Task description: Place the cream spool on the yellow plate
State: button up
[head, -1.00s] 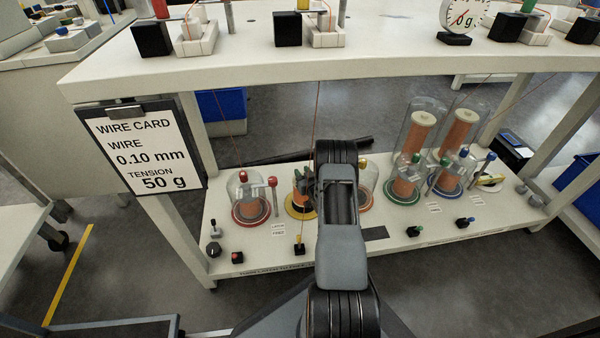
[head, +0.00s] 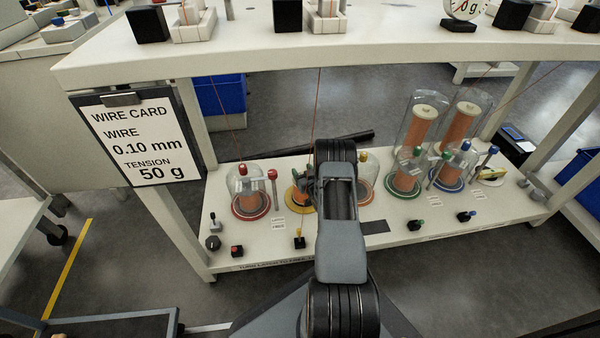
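The yellow plate (head: 291,206) is on the low shelf, just left of my arm, which hides its right part. Copper-coloured shapes show over it, partly covered by a dark grey part that may be my wrist. I cannot pick out a separate cream spool. The tall copper spools at the right have cream tops (head: 424,111) and stand inside clear covers. My arm reaches forward through the middle of the head view. My gripper's fingers are hidden behind it, so I cannot see what they hold or touch.
The red plate (head: 266,211) with a domed copper spool stands left of the yellow one. Green and blue plates with tall covers stand right. Small knobs line the shelf front. The upper table (head: 300,58) overhangs the shelf. A dark tray edge (head: 100,322) shows at the lower left.

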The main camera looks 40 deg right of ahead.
jog(key=shift+s+r, duration=0.1)
jog(key=shift+r, duration=0.05)
jog(key=s+a+p, duration=0.2)
jog(key=s+p, duration=0.2)
jog(key=s, duration=0.7)
jog(key=w+a+r+n+g, duration=0.1)
jog(key=w+a+r+g, duration=0.25)
jog(key=r, duration=0.55)
jog(key=w+a+r+n+g, duration=0.1)
jog(key=w+a+r+g, duration=0.25)
jog(key=r, duration=0.55)
jog(key=s+a+r+g+y, duration=0.1)
jog(key=s+a+r+g, duration=0.1)
jog(key=s+a+r, duration=0.2)
jog(key=s+a+r+g+y, duration=0.1)
jog(key=s+a+r+g, duration=0.2)
jog(key=s+a, duration=0.6)
jog(key=s+a+r+g+y, duration=0.1)
jog(key=s+a+r+g, duration=0.1)
jog(key=s+a+r, duration=0.4)
jog(key=s, duration=0.3)
jog(key=shift+s+a+g, duration=0.15)
jog(key=shift+s+g, duration=0.15)
jog(key=shift+s, duration=0.1)
